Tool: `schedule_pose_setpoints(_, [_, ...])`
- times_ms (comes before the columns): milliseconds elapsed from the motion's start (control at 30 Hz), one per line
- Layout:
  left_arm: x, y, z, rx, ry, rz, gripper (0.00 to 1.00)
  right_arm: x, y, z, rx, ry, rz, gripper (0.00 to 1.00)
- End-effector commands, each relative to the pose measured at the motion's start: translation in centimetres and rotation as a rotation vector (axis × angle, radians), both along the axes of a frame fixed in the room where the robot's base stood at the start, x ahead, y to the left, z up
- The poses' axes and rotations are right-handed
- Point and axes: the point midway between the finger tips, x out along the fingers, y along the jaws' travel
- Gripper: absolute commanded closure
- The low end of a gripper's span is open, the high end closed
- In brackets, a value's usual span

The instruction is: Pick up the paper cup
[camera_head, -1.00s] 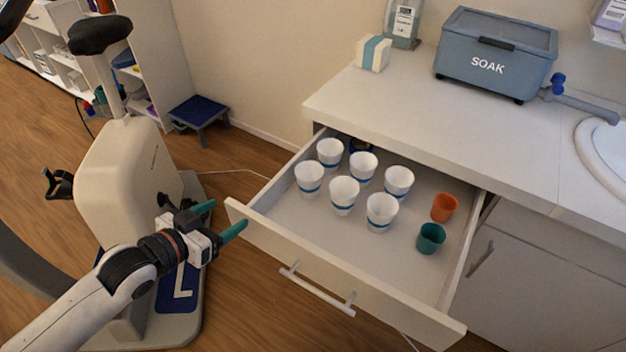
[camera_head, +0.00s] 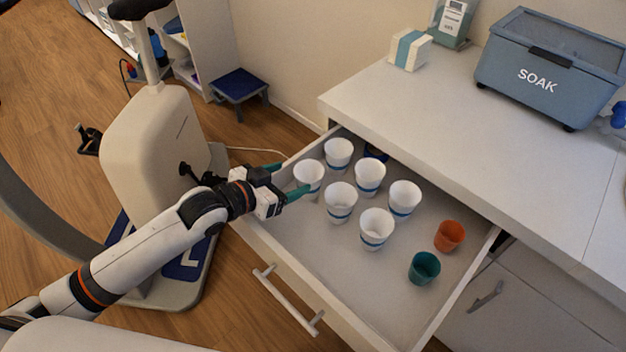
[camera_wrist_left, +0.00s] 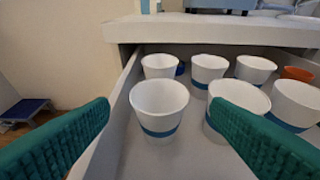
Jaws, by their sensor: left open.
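Several white paper cups with blue bands stand upright in the open drawer. The nearest to my left gripper (camera_head: 291,180) is the front-left paper cup (camera_head: 309,177), at the drawer's left side. The gripper is open, with its green fingers reaching over the drawer's left edge, one on each side of the line to that cup. In the left wrist view this cup (camera_wrist_left: 160,108) appears in the gap between the two fingers, apparently a little beyond the tips. Nothing is held. Another paper cup (camera_wrist_left: 236,98) is partly hidden behind the right finger. My right gripper is not in view.
The drawer (camera_head: 395,290) also holds an orange cup (camera_head: 449,236) and a teal cup (camera_head: 424,268) at its right. The countertop (camera_head: 460,120) overhangs its back. A blue-grey SOAK box (camera_head: 545,85) and a small white-and-blue box (camera_head: 409,50) stand above. Bare drawer floor shows at the front.

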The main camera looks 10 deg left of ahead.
Motion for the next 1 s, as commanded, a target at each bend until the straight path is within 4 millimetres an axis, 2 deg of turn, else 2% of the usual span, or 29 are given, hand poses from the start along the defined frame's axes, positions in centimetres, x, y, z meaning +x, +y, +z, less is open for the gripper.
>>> schedule_pose_setpoints(100, [1.3,-0.9,-0.6,-0.001,-0.002,0.000,0.28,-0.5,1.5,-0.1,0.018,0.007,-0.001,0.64])
schedule_pose_setpoints(200, [1.8,-1.2,-0.9,-0.001,-0.002,0.000,0.28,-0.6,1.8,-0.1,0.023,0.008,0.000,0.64])
schedule_pose_setpoints(600, [5.5,-3.5,-3.1,-0.001,-0.002,0.000,0.28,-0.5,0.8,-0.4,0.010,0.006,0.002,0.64])
schedule_pose_setpoints(900, [5.8,-3.7,-3.3,0.001,-0.002,-0.001,0.28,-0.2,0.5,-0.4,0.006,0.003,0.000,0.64])
schedule_pose_setpoints(1000, [5.8,-3.7,-3.3,0.001,-0.001,0.000,0.44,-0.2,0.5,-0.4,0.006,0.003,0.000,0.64])
